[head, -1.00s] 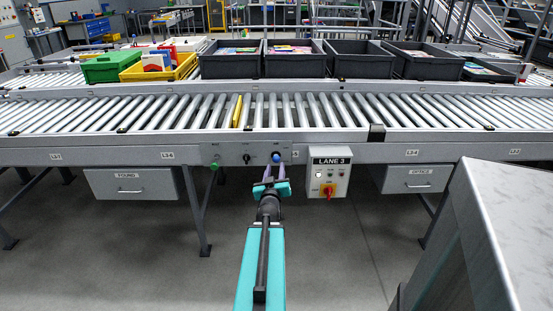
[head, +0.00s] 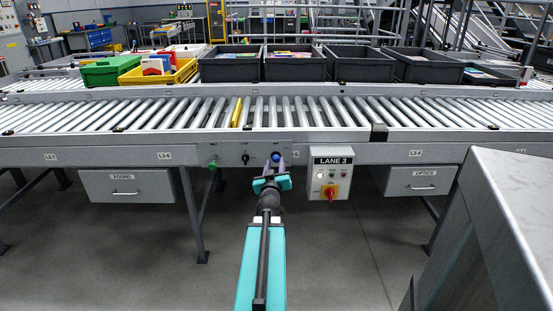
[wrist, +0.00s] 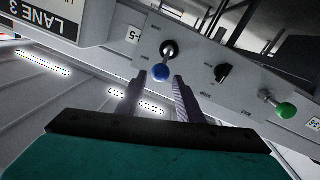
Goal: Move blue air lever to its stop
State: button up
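The blue air lever's round blue knob (head: 276,157) sits on the grey panel on the conveyor's front rail. In the wrist view the blue knob (wrist: 161,72) hangs from a dark pivot (wrist: 169,49). My gripper (head: 273,168) is just below and in front of the knob in the head view. In the wrist view my gripper (wrist: 156,79) is open and empty, with one fingertip to each side of the knob. Whether either finger touches the knob I cannot tell.
A black knob (wrist: 222,72) and a green knob (wrist: 286,110) share the panel. The LANE 3 box (head: 331,175) with a red switch stands close to the right of my gripper. The roller conveyor (head: 330,112) runs above. A grey metal cabinet (head: 500,240) fills the lower right.

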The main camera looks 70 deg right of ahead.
jog(key=shift+b+x, duration=0.4)
jog(key=shift+x, duration=4)
jog(key=shift+f, duration=0.1)
jog(key=c, duration=0.7)
